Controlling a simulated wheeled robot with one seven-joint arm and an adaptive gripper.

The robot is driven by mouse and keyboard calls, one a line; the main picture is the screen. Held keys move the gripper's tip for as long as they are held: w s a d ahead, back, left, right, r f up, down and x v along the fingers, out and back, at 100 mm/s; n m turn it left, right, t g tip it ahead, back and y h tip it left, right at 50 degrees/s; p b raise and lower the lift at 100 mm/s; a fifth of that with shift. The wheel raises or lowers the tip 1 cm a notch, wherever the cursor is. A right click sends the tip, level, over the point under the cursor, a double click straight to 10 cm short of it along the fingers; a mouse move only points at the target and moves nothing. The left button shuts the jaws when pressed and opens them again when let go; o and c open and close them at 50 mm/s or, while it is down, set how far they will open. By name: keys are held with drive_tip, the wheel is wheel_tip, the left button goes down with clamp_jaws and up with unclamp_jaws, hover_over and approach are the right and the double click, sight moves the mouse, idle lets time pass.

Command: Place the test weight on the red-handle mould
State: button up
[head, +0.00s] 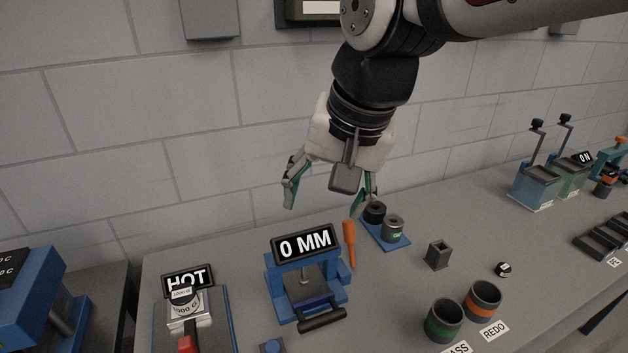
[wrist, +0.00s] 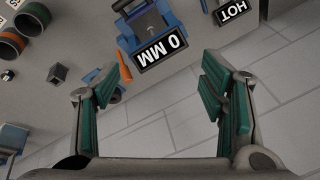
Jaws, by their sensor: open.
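The test weight (head: 183,295), a small metal block with a "1000 G" label, appears to rest upright on top of the red-handle mould (head: 187,343) at the lower left of the head view. The mould's red handle points toward the front, and its metal body is mostly covered. My gripper (head: 326,200) is open and empty, high above the bench, to the right of and well apart from the weight. In the wrist view my open gripper (wrist: 152,95) has nothing between its fingers. The weight and mould are not visible there.
A "HOT" sign (head: 187,278) stands behind the mould. A blue gauge reading "0 MM" (head: 305,285) stands below my gripper, with an orange-handled tool (head: 349,243) beside it. A blue tray (head: 393,244) holds two cylinders. Green-banded (head: 443,321) and orange-banded (head: 482,301) cups stand front right.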

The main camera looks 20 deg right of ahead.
drive_tip(key=s+d+f+n+t+h, duration=0.1)
drive_tip(key=s+d+n, duration=0.4)
drive_tip(key=s, duration=0.3)
drive_tip(key=shift+s+t, duration=0.15)
drive_tip(key=shift+t, duration=0.15)
drive_tip(key=shift+a, duration=0.1)
